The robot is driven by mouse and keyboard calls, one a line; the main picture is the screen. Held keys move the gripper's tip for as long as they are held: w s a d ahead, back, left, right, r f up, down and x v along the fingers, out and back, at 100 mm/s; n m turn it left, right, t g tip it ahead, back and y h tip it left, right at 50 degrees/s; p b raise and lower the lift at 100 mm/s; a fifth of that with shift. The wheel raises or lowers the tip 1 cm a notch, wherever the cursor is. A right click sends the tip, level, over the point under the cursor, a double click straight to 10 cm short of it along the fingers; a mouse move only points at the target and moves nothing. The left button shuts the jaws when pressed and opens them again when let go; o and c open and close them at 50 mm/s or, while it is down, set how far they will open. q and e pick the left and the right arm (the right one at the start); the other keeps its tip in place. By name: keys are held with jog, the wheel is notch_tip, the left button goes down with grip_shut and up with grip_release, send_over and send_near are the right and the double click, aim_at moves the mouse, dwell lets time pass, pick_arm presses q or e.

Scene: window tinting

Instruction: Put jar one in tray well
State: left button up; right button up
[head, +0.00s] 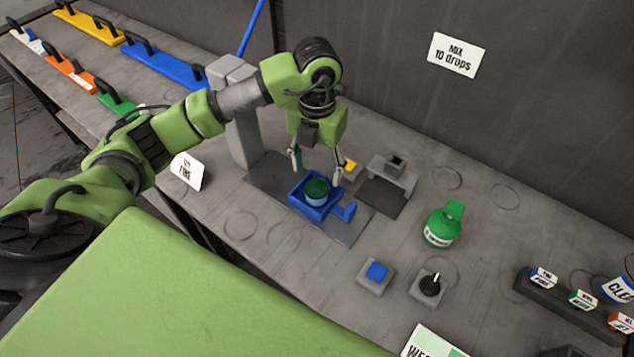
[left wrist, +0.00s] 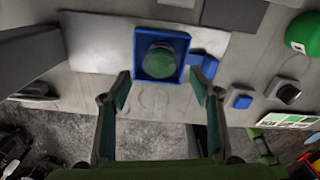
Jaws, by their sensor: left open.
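A jar with a green top and bluish body (head: 317,190) stands upright in the blue tray (head: 341,212). In the left wrist view the jar (left wrist: 159,61) sits inside the square blue frame of the tray (left wrist: 184,42). My left gripper (head: 317,170) is open above the tray, with its fingers apart on either side of the jar. In the left wrist view my left gripper's fingers (left wrist: 160,85) are spread wide and hold nothing. I cannot tell which number the jar has. My right gripper is not in view.
A grey column (head: 238,120) stands left of the tray. A green bottle (head: 442,224), a blue button (head: 376,271) and a black knob (head: 430,286) are to the right. A dark rack (head: 565,305) with small labelled jars is at far right. Bench room is free left of the button.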

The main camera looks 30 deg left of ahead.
pick_arm(q)
notch_tip(320, 180, up, 6)
jog(key=shift+r+b, duration=0.15)
jog(key=shift+b, duration=0.45)
dwell(0.4)
